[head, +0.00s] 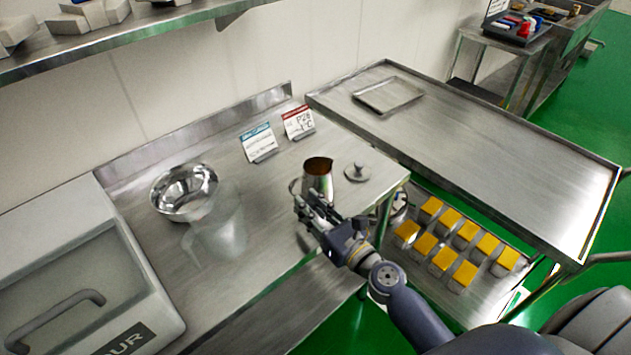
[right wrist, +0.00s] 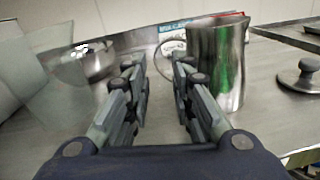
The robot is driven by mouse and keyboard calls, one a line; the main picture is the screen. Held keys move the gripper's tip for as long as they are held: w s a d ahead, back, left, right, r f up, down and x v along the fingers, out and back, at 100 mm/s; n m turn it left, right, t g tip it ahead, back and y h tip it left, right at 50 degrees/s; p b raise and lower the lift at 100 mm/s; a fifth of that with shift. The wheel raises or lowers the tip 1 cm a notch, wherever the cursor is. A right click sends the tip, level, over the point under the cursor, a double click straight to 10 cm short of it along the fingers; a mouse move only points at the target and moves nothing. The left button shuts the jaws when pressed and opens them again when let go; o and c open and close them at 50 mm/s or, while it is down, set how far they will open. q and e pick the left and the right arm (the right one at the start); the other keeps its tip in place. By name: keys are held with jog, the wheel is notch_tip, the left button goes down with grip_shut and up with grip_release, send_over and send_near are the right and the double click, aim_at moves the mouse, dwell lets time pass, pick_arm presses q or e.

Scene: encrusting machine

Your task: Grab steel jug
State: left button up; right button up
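The steel jug (head: 318,176) stands upright near the right end of the steel counter, with something brown inside it. In the right wrist view the jug (right wrist: 226,65) is beyond and right of the fingers, with its loop handle (right wrist: 164,46) on its left side. My right gripper (head: 308,204) is on the near side of the jug, close to its handle. In the right wrist view the right gripper (right wrist: 158,78) is open and empty, its fingertips apart with the handle ahead in the gap. I cannot tell whether it touches. My left gripper is not in view.
A round steel lid (head: 358,173) lies right of the jug. A clear pitcher (head: 222,232) and a steel bowl (head: 184,196) stand to the left. Two label cards (head: 259,144) stand behind. A second steel table (head: 470,140) bears a shallow tray (head: 389,107).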

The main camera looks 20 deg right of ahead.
jog(key=shift+p+x, duration=0.35)
jog(key=shift+x, duration=3.15)
grip_shut()
